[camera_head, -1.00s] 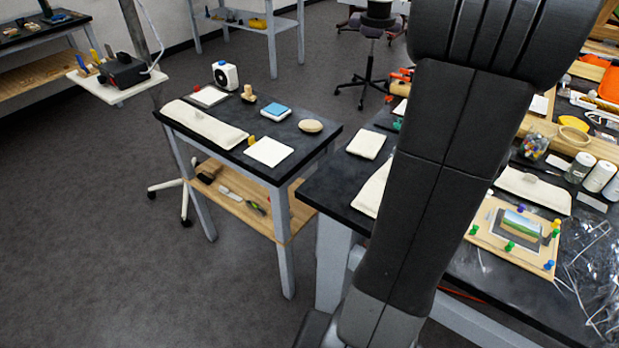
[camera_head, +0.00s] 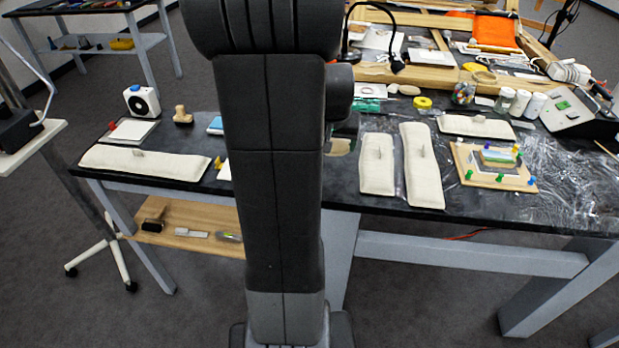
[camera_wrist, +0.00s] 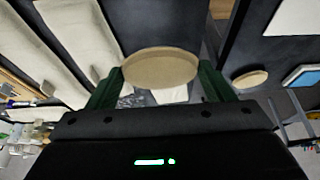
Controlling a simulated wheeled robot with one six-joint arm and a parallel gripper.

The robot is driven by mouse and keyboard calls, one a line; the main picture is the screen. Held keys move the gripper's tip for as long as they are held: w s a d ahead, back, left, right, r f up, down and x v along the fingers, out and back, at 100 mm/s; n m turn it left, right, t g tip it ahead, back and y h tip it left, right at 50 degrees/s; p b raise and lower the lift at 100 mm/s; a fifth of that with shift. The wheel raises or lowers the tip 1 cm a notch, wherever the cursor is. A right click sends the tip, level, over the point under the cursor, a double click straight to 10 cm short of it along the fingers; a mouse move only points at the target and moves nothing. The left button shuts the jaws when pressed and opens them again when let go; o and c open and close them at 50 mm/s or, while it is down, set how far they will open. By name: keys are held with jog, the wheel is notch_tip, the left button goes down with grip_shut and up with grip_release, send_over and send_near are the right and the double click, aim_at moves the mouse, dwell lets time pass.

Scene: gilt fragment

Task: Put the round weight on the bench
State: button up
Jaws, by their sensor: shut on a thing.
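My gripper (camera_wrist: 161,84) is shut on a round weight (camera_wrist: 160,66), a flat beige disc held between its two green fingertips in the wrist view. In the head view a small part of the disc (camera_head: 340,146) shows beside my arm, which hides most of the gripper. The bench (camera_head: 345,200) is the long dark-topped table at right, and the disc appears over or near its left end. I cannot tell the height of the disc above it. A second beige disc (camera_wrist: 250,79) lies on the side table in the wrist view; my arm hides it in the head view.
Two long pale pads (camera_head: 422,165) lie on the bench, with a picture board (camera_head: 492,166) with coloured pins right of them. Jars (camera_head: 520,102) stand behind. The side table at left carries a long pad (camera_head: 145,163) and a white timer-like device (camera_head: 141,101).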

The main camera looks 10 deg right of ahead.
send_over(333, 176)
jog(key=s, duration=0.1)
jog(key=f, duration=0.5)
jog(key=shift+s+a, duration=0.2)
jog(key=shift+f, duration=2.1)
jog(key=shift+f, duration=0.15)
jog(key=o, duration=1.2)
jog(key=shift+a, duration=0.1)
jog(key=shift+s+r, duration=0.15)
jog(key=shift+r, duration=0.5)
jog(key=v, duration=1.1)
